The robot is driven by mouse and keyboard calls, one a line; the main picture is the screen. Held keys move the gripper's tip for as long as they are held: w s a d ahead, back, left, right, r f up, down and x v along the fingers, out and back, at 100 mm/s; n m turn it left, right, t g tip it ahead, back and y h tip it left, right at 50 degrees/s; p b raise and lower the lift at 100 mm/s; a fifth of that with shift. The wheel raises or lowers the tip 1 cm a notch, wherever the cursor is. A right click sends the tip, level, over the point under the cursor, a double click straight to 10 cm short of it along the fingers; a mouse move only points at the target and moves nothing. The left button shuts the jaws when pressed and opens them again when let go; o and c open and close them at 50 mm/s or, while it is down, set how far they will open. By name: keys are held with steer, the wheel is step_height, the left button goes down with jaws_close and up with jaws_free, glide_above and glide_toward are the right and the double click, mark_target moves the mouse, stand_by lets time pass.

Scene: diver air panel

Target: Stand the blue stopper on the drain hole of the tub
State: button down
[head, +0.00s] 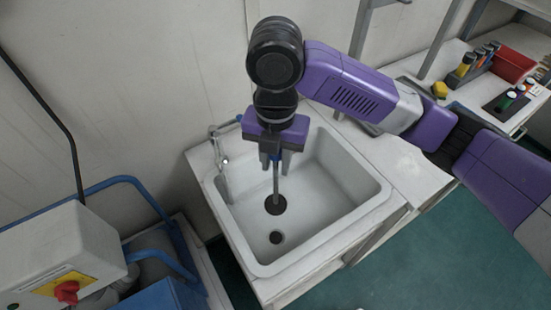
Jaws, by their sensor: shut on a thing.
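The white tub (345,172) is a square sink set in a light counter. Its drain hole (276,237) is a dark round spot in the tub floor and shows uncovered. My gripper (275,161) points down over the tub and is shut on the stopper (276,204). The stopper has a blue top between the fingers, a thin grey stem and a dark round disc at the bottom. It hangs about upright. The disc appears just above the drain hole in the picture, apart from it. I cannot tell whether the disc touches the tub floor.
A tap (222,165) stands at the tub's left rim. A grey box with a red knob (67,291) and blue rails are at lower left.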

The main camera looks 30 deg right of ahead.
mark_target(276, 203)
step_height(276, 203, down, 24)
steer(key=b, duration=1.2)
steer(key=shift+f+b, duration=0.6)
stand_by(1.8)
steer(key=shift+c, duration=2.4)
jaws_free()
steer(key=shift+r+p, duration=3.5)
steer(key=shift+r, duration=1)
